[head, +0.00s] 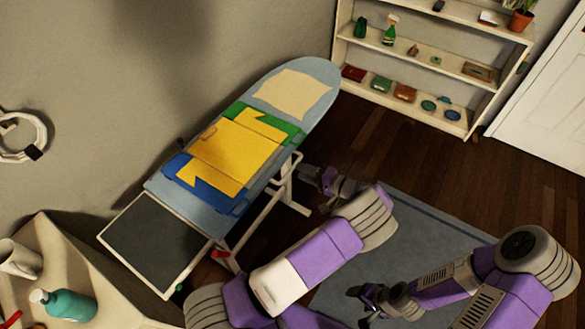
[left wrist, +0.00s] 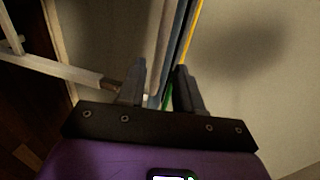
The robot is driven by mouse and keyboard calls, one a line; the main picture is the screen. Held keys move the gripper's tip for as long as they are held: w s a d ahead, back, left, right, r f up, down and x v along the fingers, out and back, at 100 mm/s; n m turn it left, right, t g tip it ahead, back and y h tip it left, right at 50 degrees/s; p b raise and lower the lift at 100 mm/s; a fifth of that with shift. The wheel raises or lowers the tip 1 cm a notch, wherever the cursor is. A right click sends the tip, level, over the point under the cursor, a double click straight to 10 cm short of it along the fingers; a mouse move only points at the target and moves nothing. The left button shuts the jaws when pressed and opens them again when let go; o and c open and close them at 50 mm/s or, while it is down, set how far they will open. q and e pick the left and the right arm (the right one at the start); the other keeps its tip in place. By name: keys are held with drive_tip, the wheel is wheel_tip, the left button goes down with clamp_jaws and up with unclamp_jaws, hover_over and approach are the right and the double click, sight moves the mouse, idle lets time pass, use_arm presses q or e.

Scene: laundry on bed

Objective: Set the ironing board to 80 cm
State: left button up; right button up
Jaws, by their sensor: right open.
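The ironing board (head: 316,75) stands tilted across the head view, with a light blue-grey cover, a dark square rest at its near end and white legs (head: 262,213). A red part (head: 220,254) shows on the frame below the near end. My left gripper (head: 314,176) is beside the board's right edge, near the legs. In the left wrist view its two fingers (left wrist: 160,88) are apart, with the board's edge (left wrist: 170,45) seen beyond and between them; I cannot tell contact. My right gripper (head: 364,300) is open and empty over the rug, away from the board.
Yellow (head: 235,150), green, blue and beige cloths lie on the board. A side table (head: 75,258) with a teal bottle (head: 68,305) and a mug is at lower left. A shelf (head: 430,70) and white door stand behind. A blue-grey rug (head: 410,235) covers open floor.

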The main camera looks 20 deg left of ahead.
sight(293, 167)
use_arm(q)
drive_tip(key=x, duration=0.5)
drive_tip(key=shift+a, duration=0.1)
clamp_jaws()
